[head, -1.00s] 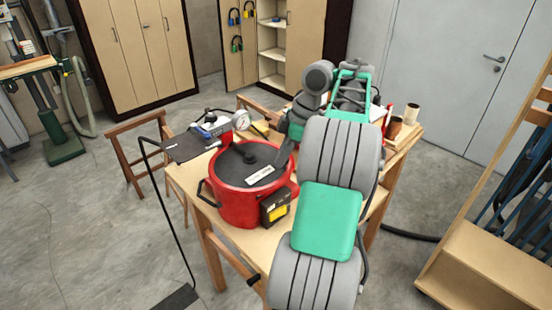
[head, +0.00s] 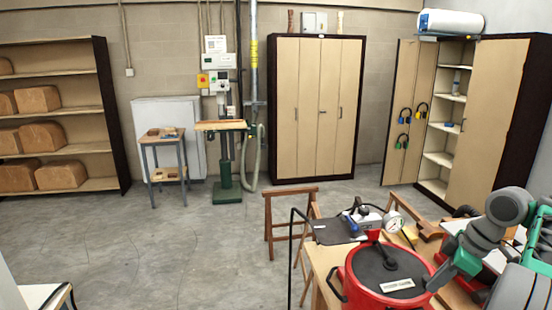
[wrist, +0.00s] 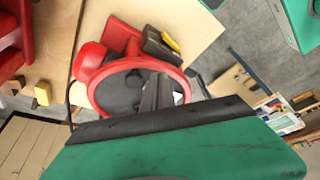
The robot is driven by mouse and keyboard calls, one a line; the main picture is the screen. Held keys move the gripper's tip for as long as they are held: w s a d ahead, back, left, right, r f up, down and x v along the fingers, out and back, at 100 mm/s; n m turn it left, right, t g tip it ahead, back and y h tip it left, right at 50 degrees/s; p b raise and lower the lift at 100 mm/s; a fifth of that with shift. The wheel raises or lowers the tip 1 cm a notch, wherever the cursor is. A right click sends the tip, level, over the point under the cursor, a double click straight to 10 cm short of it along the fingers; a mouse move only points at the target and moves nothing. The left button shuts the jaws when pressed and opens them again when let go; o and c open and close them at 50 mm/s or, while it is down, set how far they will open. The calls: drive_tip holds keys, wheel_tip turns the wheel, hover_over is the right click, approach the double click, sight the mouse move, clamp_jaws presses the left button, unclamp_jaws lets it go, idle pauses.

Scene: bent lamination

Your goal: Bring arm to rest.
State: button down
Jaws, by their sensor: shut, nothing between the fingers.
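My arm comes in at the lower right of the head view, grey and green, and is partly cut off by the frame edge. My gripper (head: 434,282) points down beside the right side of a red pot (head: 362,291) with a dark lid (head: 375,268). In the wrist view my gripper (wrist: 157,92) shows as dark fingers, shut and empty, in front of the pot's lid (wrist: 118,92). I cannot tell whether the fingertips touch the pot.
The pot stands on a wooden table (head: 322,262). A pressure gauge (head: 394,224) and a dark mat (head: 336,232) lie behind it. A wooden trestle (head: 290,193) stands beyond. Cabinets, a drill press (head: 224,160) and shelves line the back wall.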

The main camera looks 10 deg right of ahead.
drive_tip(key=m+b, duration=0.1)
drive_tip(key=m, duration=0.1)
hover_over(382, 294)
drive_tip(key=shift+r, duration=0.35)
drive_tip(key=a+f+m+b, duration=0.1)
drive_tip(key=a+m+b, duration=0.15)
drive_tip(key=a, duration=0.95)
drive_tip(key=s+a+f+m+t+h+b, duration=0.1)
drive_tip(key=s+a+f+m+t+h, duration=0.1)
drive_tip(key=s+a+f+m, duration=0.3)
drive_tip(key=s+a+f+h, duration=0.1)
drive_tip(key=s+a+f, duration=0.2)
drive_tip(key=s, duration=0.3)
drive_tip(key=shift+a+f, duration=0.4)
drive_tip(key=shift+f, duration=0.05)
